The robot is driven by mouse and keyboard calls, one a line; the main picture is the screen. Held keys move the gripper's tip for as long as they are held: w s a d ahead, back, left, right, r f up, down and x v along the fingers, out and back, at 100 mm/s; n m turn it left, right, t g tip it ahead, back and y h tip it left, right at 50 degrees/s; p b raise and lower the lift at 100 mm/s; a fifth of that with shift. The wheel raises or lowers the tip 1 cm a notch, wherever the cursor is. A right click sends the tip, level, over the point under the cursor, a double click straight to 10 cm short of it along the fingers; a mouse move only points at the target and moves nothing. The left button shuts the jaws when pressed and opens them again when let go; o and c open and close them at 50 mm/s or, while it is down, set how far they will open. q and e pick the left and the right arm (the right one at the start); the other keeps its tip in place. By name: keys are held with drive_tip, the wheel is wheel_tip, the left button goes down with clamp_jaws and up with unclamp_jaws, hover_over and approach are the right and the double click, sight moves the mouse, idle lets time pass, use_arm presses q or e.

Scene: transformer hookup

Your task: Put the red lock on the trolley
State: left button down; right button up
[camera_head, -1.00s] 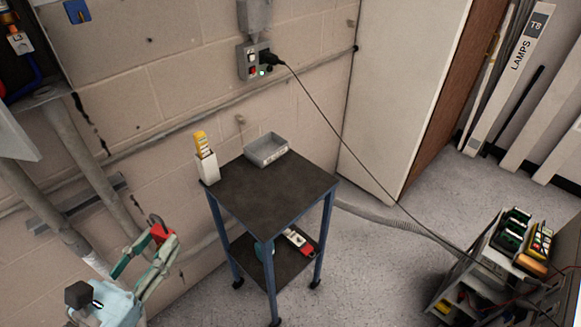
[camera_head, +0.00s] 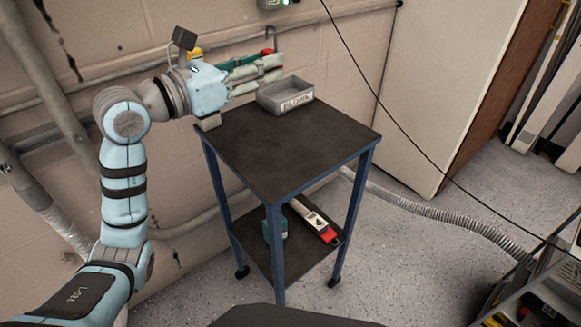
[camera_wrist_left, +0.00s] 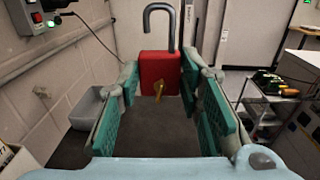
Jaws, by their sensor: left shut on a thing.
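The trolley (camera_head: 290,150) has a dark top, blue legs and a lower shelf, and stands by the wall. My left gripper (camera_head: 268,62) reaches in over the trolley's back edge and is shut on the red lock. Only a small bit of the red lock (camera_head: 266,51) and its grey shackle show in the head view. In the left wrist view the red lock (camera_wrist_left: 160,68) is upright between the green finger pads, its shackle up and open, a brass key at its face. The dark trolley top shows below it. My right gripper is not in view.
A grey tray (camera_head: 284,97) sits at the back of the trolley top, close to my left gripper. A yellow-topped holder is mostly hidden behind my left arm. The middle and front of the top are clear. A red-and-white item (camera_head: 316,222) lies on the lower shelf.

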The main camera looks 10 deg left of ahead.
use_arm(q)
drive_tip(key=b, duration=0.3)
hover_over(269, 165)
wheel_tip(269, 165, down, 6)
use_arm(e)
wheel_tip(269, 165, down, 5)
use_arm(q)
drive_tip(key=shift+g+h, duration=0.3)
drive_tip(key=shift+h, duration=0.1)
wheel_tip(269, 165, down, 12)
drive_tip(key=b, duration=0.5)
drive_tip(key=shift+f, duration=0.1)
drive_tip(key=shift+f+b, duration=0.4)
drive_tip(key=shift+r, duration=0.1)
drive_tip(key=c, duration=1.1)
unclamp_jaws()
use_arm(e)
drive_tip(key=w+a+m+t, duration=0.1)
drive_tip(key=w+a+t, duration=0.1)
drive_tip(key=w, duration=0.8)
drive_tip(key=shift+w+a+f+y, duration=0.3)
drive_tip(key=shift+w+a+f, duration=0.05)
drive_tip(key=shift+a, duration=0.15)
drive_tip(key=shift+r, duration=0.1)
